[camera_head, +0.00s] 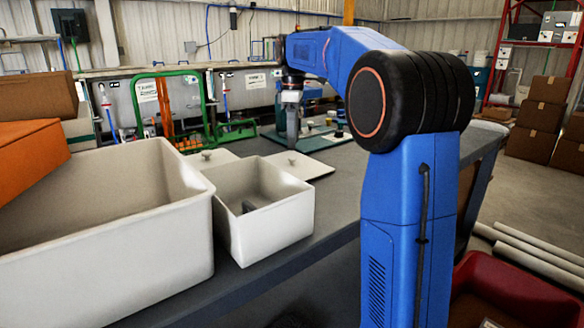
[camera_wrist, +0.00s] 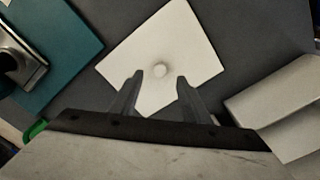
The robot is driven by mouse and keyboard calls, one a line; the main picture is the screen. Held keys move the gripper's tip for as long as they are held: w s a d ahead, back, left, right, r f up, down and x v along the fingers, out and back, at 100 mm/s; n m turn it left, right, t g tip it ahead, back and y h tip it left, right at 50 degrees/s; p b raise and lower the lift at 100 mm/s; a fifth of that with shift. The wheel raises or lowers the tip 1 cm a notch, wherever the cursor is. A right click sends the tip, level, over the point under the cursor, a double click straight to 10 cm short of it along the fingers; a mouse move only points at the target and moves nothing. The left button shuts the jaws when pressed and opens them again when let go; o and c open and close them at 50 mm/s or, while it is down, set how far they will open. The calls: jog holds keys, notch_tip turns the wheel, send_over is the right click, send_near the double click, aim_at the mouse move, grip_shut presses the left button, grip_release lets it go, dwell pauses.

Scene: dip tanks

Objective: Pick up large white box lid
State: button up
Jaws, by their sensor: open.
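Two white lids with knobs lie on the grey table in the head view. One lid (camera_head: 312,167) is right of the small white box; the other lid (camera_head: 222,156) is behind the boxes and partly hidden. I cannot tell which is the large lid. My gripper (camera_head: 292,143) points down just behind the right-hand lid. In the wrist view, my gripper (camera_wrist: 160,78) is open and empty. A white lid (camera_wrist: 185,40) with a round knob (camera_wrist: 161,71) shows beyond and between its fingers. The height gap is hard to judge.
A large open white box (camera_head: 150,235) and a smaller one (camera_head: 275,228) stand at the table's near left. An orange box (camera_head: 30,150) is at far left. Behind the gripper is a teal mat (camera_head: 325,138) with small items, also in the wrist view (camera_wrist: 62,45). A green frame (camera_head: 168,76) stands behind.

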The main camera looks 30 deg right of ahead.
aim_at(292, 158)
jog(key=shift+w+a+f, duration=0.1)
jog(key=shift+f, duration=2.6)
grip_shut()
